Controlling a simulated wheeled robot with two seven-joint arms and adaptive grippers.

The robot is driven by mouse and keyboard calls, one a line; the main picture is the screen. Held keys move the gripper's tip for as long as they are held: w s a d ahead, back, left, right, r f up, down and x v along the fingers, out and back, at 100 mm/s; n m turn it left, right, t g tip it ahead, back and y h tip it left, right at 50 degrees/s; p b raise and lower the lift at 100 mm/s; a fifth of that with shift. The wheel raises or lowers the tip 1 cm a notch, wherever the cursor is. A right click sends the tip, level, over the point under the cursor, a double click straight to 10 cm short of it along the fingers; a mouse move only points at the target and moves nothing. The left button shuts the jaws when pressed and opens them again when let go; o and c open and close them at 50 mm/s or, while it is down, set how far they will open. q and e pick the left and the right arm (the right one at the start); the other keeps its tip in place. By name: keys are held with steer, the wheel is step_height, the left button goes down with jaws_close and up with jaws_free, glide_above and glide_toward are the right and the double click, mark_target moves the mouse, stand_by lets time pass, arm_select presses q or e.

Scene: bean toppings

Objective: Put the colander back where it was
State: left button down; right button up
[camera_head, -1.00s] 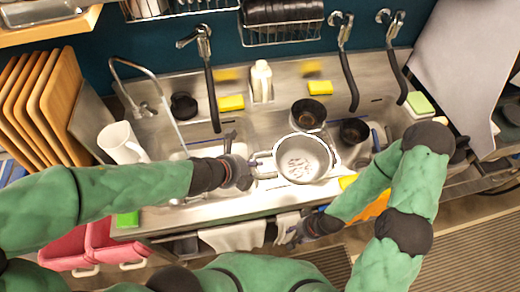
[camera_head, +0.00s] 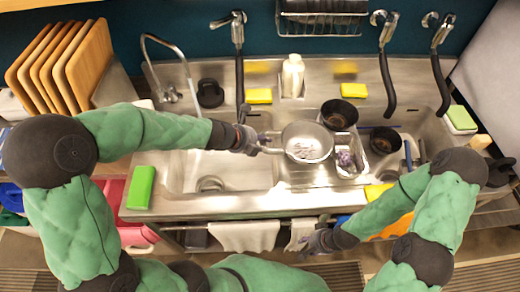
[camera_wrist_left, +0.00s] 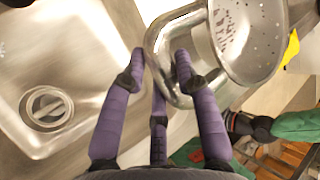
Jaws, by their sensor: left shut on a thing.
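The metal colander (camera_head: 305,143) is a round perforated bowl with a loop handle. It is over the right part of the sink in the head view, and its bowl also fills the upper right of the left wrist view (camera_wrist_left: 258,50). My left gripper (camera_head: 256,143) is shut on the colander's handle, at the bowl's left side. In the left wrist view the purple fingers (camera_wrist_left: 160,72) are around the metal handle loop. My right gripper (camera_head: 318,242) is low, near the counter's front edge, away from the colander; its finger opening is too small to tell.
The left sink basin (camera_head: 235,172) is empty, with a drain. Two dark pans (camera_head: 339,113) (camera_head: 385,140) stand right of the colander. A white bottle (camera_head: 292,76) and yellow sponges (camera_head: 258,96) stand behind. Wooden boards (camera_head: 90,62) stand at left. Taps line the back.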

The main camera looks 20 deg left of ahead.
arm_select(q)
steer(key=f+b, duration=0.2)
steer(key=f, duration=0.1)
steer(key=shift+w+a+f+b, duration=0.1)
steer(key=shift+w+f+b, duration=0.2)
steer(key=shift+f+b, duration=0.1)
steer(key=c, duration=0.9)
jaws_free()
steer(key=shift+c, duration=0.2)
